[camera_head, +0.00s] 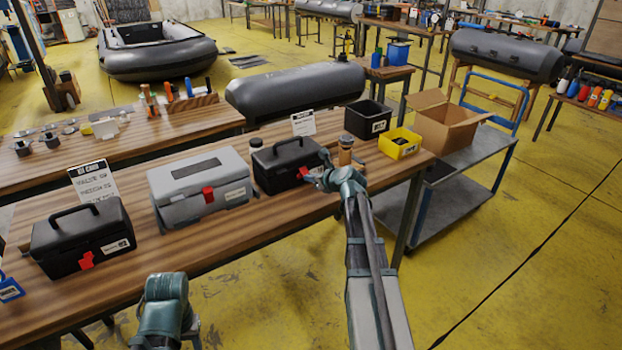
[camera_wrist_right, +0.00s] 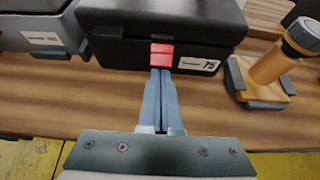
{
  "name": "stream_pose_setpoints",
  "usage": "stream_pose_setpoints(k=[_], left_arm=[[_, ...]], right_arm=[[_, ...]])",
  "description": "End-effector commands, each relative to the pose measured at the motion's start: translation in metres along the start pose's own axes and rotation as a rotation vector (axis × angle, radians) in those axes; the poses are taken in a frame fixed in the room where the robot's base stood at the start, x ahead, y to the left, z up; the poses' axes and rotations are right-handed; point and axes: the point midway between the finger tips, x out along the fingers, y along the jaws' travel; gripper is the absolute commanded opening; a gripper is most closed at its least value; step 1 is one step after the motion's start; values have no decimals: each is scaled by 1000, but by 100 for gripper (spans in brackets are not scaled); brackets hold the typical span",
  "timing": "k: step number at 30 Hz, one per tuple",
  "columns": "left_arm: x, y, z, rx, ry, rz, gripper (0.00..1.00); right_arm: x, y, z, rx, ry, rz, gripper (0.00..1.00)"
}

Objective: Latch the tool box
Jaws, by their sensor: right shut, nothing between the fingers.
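A black tool box (camera_head: 285,165) with a handle and a red latch (camera_head: 303,172) stands on the wooden table, its lid down. In the right wrist view the box (camera_wrist_right: 125,50) shows its front, the red latch (camera_wrist_right: 161,53) and a label with "75". My right gripper (camera_head: 318,178) is at the front of this box. In the wrist view its shut, empty fingers (camera_wrist_right: 161,74) point at the latch's lower edge; I cannot tell whether they touch it. My left arm shows at the bottom, but its gripper is not in view.
A grey tool box (camera_head: 200,187) and another black tool box (camera_head: 82,238), both with red latches, stand to the left. A wooden-bodied tool (camera_head: 346,150), a black bin (camera_head: 368,119) and a yellow bin (camera_head: 399,143) are to the right. The table front is bare.

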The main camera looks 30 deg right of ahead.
Motion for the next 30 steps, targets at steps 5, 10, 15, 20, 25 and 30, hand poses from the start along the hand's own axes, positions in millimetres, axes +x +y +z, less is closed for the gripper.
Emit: stream_pose_setpoints(k=[5,10,15,20,25,30], left_arm=[[-5,0,0,0,0,0,50],[-10,-1,1,0,0,0,50],[-12,-1,1,0,0,0,50],[-12,-1,1,0,0,0,50],[-12,-1,1,0,0,0,50],[-16,-2,1,0,0,0,50]], right_arm=[[0,0,5,0,0,0,0],[0,0,12,0,0,0,0],[1,0,15,0,0,0,0],[1,0,14,0,0,0,0],[0,0,14,0,0,0,0],[-10,0,13,1,0,-1,0]])
